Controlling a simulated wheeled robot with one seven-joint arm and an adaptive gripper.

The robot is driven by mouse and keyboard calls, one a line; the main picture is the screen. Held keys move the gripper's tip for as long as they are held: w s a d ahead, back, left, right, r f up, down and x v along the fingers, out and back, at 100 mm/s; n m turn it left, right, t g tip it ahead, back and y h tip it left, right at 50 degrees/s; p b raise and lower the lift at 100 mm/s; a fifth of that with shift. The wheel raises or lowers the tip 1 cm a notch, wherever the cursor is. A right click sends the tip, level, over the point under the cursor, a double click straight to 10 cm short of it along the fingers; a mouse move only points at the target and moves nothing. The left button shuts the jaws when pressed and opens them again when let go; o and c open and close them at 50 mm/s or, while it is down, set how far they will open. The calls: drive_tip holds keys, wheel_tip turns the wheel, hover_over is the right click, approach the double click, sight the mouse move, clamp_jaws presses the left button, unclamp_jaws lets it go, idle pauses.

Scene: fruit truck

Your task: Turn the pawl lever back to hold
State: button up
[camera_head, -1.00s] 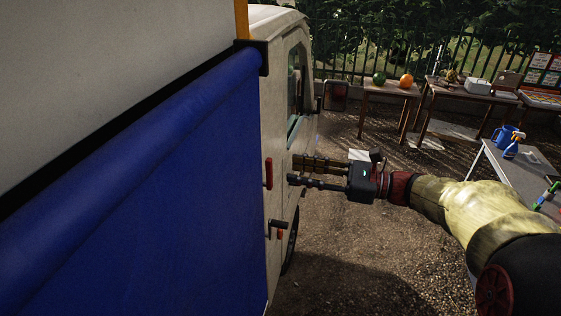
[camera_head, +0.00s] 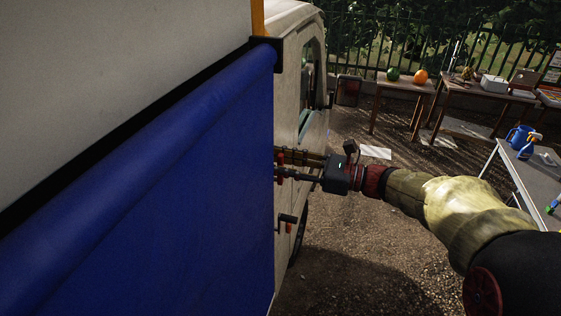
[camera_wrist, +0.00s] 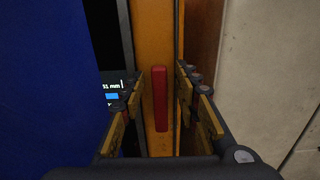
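The red pawl lever (camera_wrist: 160,97) stands upright on an orange post in the wrist view, midway between my fingers. In the head view only bits of the lever (camera_head: 280,158) show at the edge of the truck, as my fingers cover the rest. My gripper (camera_head: 280,166) is open, with one finger on each side of the lever; in the wrist view the gripper (camera_wrist: 157,84) shows a gap between each finger and the lever. I cannot tell whether anything touches it.
A blue tarp (camera_head: 170,200) covers the truck side at left. A black handle with a red part (camera_head: 287,222) sits below the lever. A small display (camera_wrist: 112,92) is left of the post.

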drive_tip(key=shift+c, duration=0.8)
clamp_jaws()
